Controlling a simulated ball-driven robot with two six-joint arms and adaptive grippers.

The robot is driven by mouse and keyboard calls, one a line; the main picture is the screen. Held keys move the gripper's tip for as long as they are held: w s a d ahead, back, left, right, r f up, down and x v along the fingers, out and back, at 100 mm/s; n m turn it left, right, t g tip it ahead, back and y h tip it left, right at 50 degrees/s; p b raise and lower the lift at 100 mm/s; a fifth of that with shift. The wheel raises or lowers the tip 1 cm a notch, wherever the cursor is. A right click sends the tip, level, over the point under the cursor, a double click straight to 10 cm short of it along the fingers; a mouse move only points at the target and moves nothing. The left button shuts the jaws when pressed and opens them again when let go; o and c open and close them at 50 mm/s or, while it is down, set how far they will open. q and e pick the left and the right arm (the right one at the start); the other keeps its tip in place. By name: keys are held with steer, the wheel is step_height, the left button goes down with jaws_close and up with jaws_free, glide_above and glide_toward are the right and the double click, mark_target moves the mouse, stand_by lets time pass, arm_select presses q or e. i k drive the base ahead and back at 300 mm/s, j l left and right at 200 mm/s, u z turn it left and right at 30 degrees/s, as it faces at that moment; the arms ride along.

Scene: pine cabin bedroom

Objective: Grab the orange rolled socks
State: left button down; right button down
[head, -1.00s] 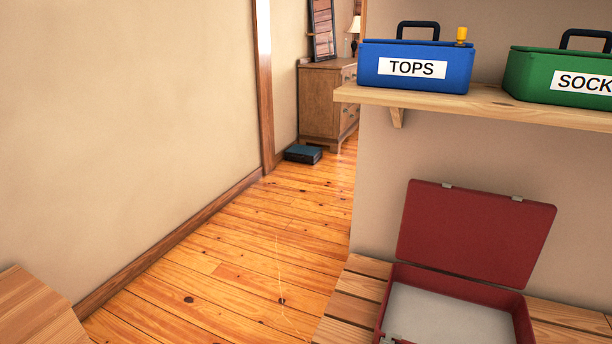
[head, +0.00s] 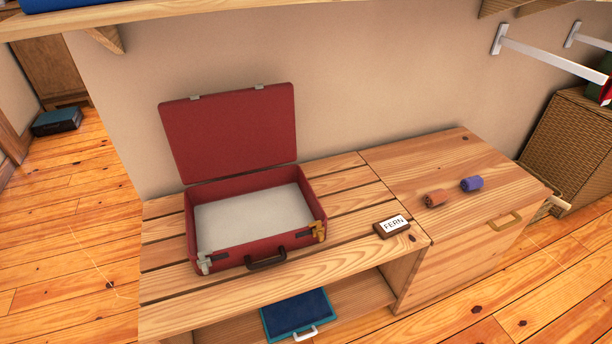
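The orange rolled socks (head: 437,198) lie on the wooden top of the cabinet, right of centre in the head view. A purple-blue roll (head: 471,184) lies just to their right, a small gap apart. Neither of my grippers shows in the head view, so nothing is seen touching the socks.
An open, empty red suitcase (head: 262,222) stands on the slatted bench (head: 160,262). A FERN sign (head: 393,227) sits near the cabinet (head: 458,262). A blue case (head: 300,314) lies on the lower shelf. A wicker basket (head: 570,145) stands at right. White rails (head: 550,60) project from the wall above the cabinet.

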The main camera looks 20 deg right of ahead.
mark_target(434, 198)
steer(key=z, duration=1.5)
